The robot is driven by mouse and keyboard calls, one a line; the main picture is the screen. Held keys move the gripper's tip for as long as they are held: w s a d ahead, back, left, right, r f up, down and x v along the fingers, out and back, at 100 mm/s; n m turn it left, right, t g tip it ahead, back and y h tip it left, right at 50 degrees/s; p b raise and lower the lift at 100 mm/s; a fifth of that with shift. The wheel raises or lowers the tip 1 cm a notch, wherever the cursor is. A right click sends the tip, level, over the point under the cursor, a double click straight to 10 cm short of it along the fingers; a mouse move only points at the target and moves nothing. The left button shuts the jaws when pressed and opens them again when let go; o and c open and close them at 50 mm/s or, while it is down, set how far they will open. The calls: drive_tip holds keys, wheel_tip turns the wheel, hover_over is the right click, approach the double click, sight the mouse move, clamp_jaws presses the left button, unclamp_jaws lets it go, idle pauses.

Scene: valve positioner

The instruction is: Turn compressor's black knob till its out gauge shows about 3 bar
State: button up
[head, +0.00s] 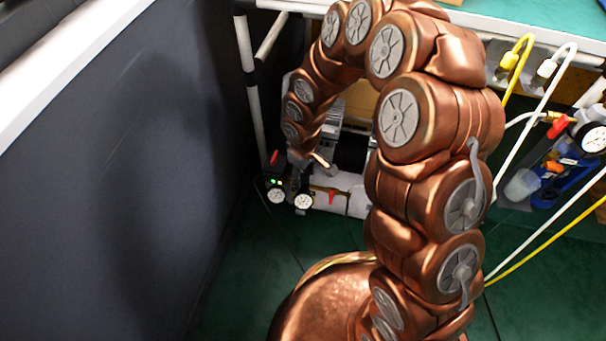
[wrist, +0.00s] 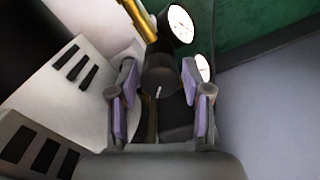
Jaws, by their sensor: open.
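The compressor (head: 327,190) stands on the floor under the bench, partly hidden by my arm. Its two round white gauges, one on the left (head: 277,195) and one on the right (head: 304,202), face forward; their readings are too small to tell. In the wrist view a gauge (wrist: 181,24) shows at the top and another (wrist: 202,68) is partly hidden by a finger. The black knob (wrist: 158,75) with a white mark lies between the fingers of my gripper (wrist: 159,92). The fingers are open on either side of it, with gaps visible. In the head view my gripper (head: 308,163) is just above the gauges.
A dark wall (head: 110,170) rises close on the left. A white bench leg (head: 251,90) stands behind my arm. A red-handled valve (head: 331,197) sits by the gauges. Hoses (head: 540,240) and a blue bin (head: 570,185) are at the right. Green floor (head: 235,285) is clear in front.

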drive_tip(key=c, duration=0.9)
drive_tip(key=shift+r+m, duration=0.1)
drive_tip(key=shift+m, duration=0.2)
drive_tip(key=m+p, duration=0.4)
drive_tip(key=m, duration=0.1)
drive_tip(key=shift+r, duration=0.1)
drive_tip(key=m+p, duration=0.4)
drive_tip(key=m, duration=0.1)
drive_tip(key=shift+m+p, duration=0.6)
drive_tip(key=shift+m, duration=0.5)
drive_tip(key=shift+f, duration=0.2)
